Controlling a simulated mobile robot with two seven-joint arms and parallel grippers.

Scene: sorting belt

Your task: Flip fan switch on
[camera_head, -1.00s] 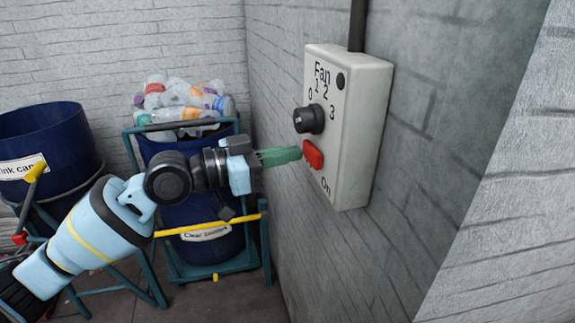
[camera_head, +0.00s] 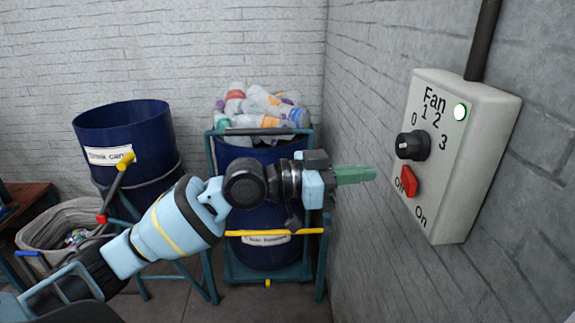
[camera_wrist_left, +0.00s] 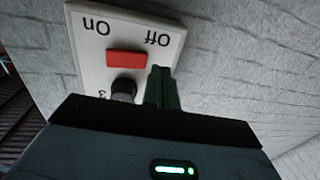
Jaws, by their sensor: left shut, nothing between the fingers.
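In the left wrist view the box (camera_wrist_left: 88,55) appears upside down, with the red switch (camera_wrist_left: 126,58) between the "On" and "Off" labels. My left gripper (camera_head: 372,173) has green fingers, shut and empty. Its tips point at the box and stand a little left of the red switch, apart from it in the head view. My right gripper is not in view.
A dark pipe (camera_head: 483,40) runs up from the box along the grey brick wall. A blue bin of bottles (camera_head: 262,218) stands in a frame behind my arm. A blue can bin (camera_head: 125,145) and a pale sack (camera_head: 45,240) stand at left.

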